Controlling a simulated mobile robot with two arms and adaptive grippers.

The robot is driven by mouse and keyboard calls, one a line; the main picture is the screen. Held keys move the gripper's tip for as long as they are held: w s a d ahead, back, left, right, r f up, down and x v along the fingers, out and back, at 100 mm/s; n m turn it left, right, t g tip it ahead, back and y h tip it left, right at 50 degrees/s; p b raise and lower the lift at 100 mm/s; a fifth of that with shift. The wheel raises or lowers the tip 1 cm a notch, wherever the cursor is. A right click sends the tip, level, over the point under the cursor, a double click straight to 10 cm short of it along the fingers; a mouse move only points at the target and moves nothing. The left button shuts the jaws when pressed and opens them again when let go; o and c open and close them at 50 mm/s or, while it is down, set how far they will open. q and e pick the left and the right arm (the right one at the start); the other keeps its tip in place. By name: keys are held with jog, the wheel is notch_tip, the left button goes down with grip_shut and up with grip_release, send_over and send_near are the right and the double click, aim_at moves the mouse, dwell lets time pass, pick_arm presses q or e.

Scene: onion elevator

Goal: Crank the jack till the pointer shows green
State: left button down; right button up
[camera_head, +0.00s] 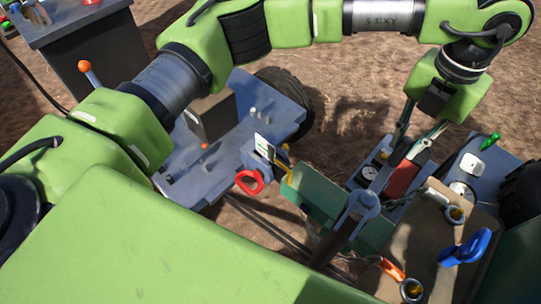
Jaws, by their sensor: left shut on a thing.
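My left gripper (404,148) is at the right, pointing down over a grey tray. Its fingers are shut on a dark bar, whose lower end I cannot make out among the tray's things. In the middle, at the end of the blue-grey trailer frame (221,139), is a fitting with a white plate (264,147) bearing small green marks. A yellow piece (283,156) stands beside the plate and a red ring handle (250,182) hangs below. I cannot tell which part is the jack's pointer or what it reads. My right gripper is not in view.
The tray holds a red block (402,179) and a round gauge (369,173). A green beam (311,190) lies left of it. A blue handle (466,248) and an orange-handled piece (391,269) are at lower right. A grey cabinet (92,51) stands at upper left.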

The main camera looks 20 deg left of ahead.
pick_arm(q)
jog(key=shift+s+d+f+m, duration=0.3)
jog(key=shift+s+d+m, duration=0.2)
jog(key=shift+d+m, duration=0.25)
jog(key=shift+w+a+r+n+b, duration=0.1)
jog(key=shift+w+a+n+b, duration=0.2)
jog(key=shift+b, duration=0.65)
jog(key=c, duration=1.9)
grip_release()
jog(key=shift+o, duration=0.7)
jog(key=shift+w+r, duration=0.1)
jog(key=shift+w, duration=0.05)
